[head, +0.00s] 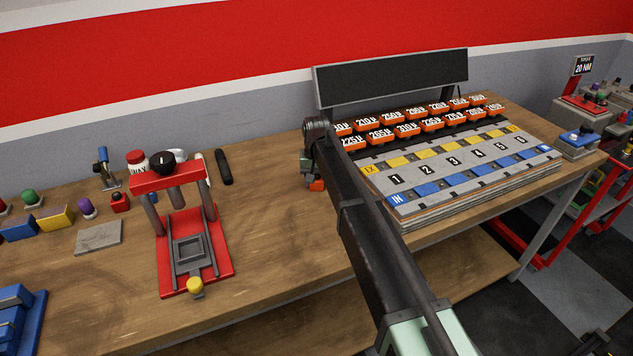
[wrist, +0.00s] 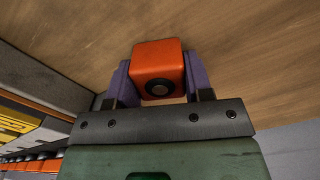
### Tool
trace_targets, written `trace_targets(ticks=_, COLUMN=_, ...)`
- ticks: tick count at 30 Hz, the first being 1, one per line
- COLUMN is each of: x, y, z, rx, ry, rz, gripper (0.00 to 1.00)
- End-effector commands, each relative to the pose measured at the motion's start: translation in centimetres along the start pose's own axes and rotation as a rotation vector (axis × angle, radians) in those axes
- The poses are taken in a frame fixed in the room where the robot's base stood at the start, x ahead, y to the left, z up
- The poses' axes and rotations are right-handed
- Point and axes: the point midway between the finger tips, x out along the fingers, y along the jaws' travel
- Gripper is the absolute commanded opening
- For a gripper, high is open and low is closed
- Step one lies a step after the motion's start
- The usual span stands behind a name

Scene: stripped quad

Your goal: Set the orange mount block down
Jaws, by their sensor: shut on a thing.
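The orange mount block (wrist: 158,57) is between the two purple fingers of my gripper (wrist: 158,80) in the wrist view. My gripper is shut on it, and a dark round hole shows in its near face. In the head view the block (head: 316,185) shows as a small orange patch below my gripper (head: 310,180), over the wooden bench (head: 275,225). I cannot tell whether the block touches the bench top. My arm hides part of the bench behind it.
Right of my arm stands a rack of numbered orange blocks (head: 432,124) behind a grey board (head: 450,170) with yellow and blue pads. A red press fixture (head: 225,255) stands left. A black cylinder (head: 223,167) lies near the wall. Bench between fixture and arm is clear.

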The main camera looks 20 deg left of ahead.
Motion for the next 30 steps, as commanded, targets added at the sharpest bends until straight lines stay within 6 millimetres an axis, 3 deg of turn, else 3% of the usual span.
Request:
trace_targets(ticks=5, x=-0.6, y=0.0, z=0.0, rx=0.000, ry=0.000, rz=0.000, gripper=0.08)
trace_targets(ticks=11, x=-3.3, y=0.0, z=0.0, rx=0.000, ry=0.000, rz=0.000, gripper=0.08)
trace_targets(ticks=14, x=-5.8, y=0.0, z=0.0, rx=0.000, ry=0.000, rz=0.000, gripper=0.08)
trace_targets(ticks=21, x=-14.7, y=0.0, z=0.0, rx=0.000, ry=0.000, rz=0.000, gripper=0.08)
trace_targets(ticks=24, x=-17.6, y=0.0, z=0.0, rx=0.000, ry=0.000, rz=0.000, gripper=0.08)
trace_targets(ticks=30, x=-20.2, y=0.0, z=0.0, rx=0.000, ry=0.000, rz=0.000, gripper=0.08)
